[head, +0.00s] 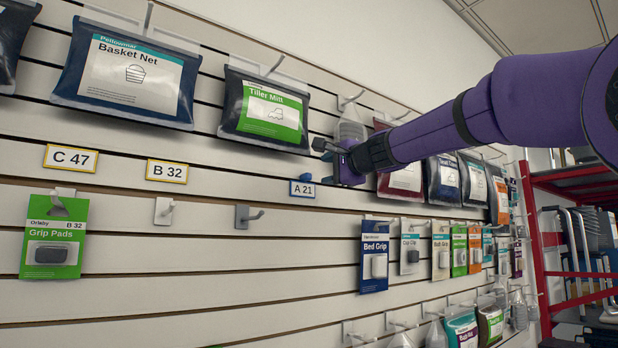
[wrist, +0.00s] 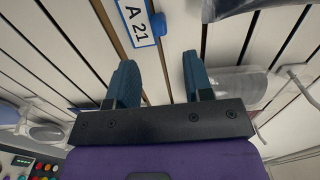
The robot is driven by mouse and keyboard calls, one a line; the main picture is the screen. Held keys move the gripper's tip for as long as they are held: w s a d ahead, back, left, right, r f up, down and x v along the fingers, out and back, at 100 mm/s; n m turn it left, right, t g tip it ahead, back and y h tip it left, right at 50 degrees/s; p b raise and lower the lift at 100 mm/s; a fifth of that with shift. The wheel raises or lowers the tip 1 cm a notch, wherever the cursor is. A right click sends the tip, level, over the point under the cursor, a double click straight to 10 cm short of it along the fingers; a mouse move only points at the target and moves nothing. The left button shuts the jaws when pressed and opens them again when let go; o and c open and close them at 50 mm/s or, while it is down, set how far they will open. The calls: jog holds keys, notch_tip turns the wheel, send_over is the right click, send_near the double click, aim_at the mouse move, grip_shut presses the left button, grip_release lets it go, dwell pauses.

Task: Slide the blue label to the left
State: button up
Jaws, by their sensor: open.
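The blue label (head: 302,189) reads A 21 and has a blue border with a small blue tab on its top edge. It sits on the slatted wall, right of the other two labels. In the wrist view the label (wrist: 137,22) is at the top, turned sideways, with its tab (wrist: 158,25) beyond my fingertips. My gripper (wrist: 158,70) is open and empty, its two blue-green fingers apart. In the head view my gripper (head: 325,150) is above and right of the label, near the wall; its fingers are partly hidden.
Yellow-bordered labels B 32 (head: 167,172) and C 47 (head: 71,158) sit to the left. Below are two empty hooks (head: 165,211) and a green Grip Pads pack (head: 57,238). The Tiller Mitt pouch (head: 265,112) hangs above left of my gripper. Wall between A 21 and B 32 is clear.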

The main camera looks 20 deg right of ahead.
aim_at(309, 176)
jog(key=x, duration=0.8)
jog(key=shift+w+a+f, duration=0.1)
jog(key=shift+w, duration=0.3)
grip_shut()
